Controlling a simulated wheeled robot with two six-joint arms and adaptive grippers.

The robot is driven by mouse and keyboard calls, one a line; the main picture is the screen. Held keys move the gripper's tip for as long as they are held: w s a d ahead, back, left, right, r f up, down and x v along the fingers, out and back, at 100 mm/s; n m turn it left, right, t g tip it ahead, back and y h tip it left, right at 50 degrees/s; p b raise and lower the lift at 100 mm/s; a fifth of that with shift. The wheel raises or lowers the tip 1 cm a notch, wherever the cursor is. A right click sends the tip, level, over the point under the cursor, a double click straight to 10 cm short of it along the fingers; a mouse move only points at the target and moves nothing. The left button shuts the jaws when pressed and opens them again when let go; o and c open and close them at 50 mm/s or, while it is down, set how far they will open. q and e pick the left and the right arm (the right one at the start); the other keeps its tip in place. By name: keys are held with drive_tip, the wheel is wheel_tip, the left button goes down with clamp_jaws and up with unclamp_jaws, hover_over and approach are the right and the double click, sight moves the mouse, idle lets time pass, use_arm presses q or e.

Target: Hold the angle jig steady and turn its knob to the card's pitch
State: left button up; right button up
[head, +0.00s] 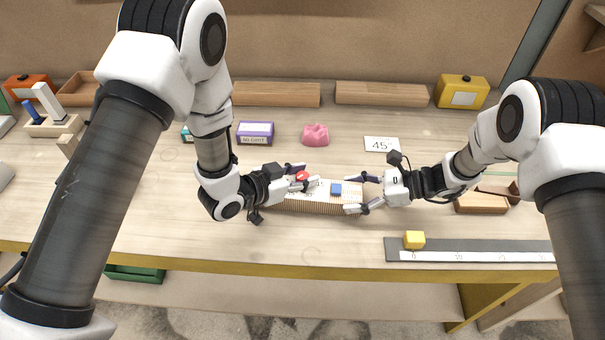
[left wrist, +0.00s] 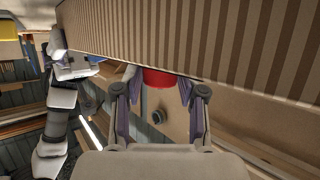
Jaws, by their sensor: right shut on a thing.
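The angle jig (head: 315,208) lies in the middle of the bench, with a striped tan side, a pale scale on top, a blue piece (head: 336,189) and a red knob (head: 303,175) toward its left. My left gripper (head: 302,178) is at the knob. In the left wrist view the red knob (left wrist: 158,78) sits between its open fingers, and I see no clear grip on it. My right gripper (head: 357,194) is shut on the jig's right end, one finger on each side. A white card (head: 381,144) reading 45° stands behind the jig.
A pink lump (head: 315,135) and a purple box (head: 255,132) stand behind the jig. A yellow cube (head: 414,240) sits on a ruler strip (head: 480,257) at front right. A yellow box (head: 461,91) and wooden bars (head: 381,95) line the back. The bench before the jig is clear.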

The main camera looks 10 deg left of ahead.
use_arm(q)
clamp_jaws()
drive_tip(key=shift+y, duration=0.3)
drive_tip(key=shift+d+n+t+y, duration=0.1)
drive_tip(key=shift+n+t+y, duration=0.2)
drive_tip(key=shift+n, duration=0.1)
drive_tip(key=shift+n+t+y, duration=0.7)
drive_tip(key=shift+n+y, duration=0.2)
drive_tip(key=shift+n, duration=0.1)
drive_tip(key=o, duration=0.7)
unclamp_jaws()
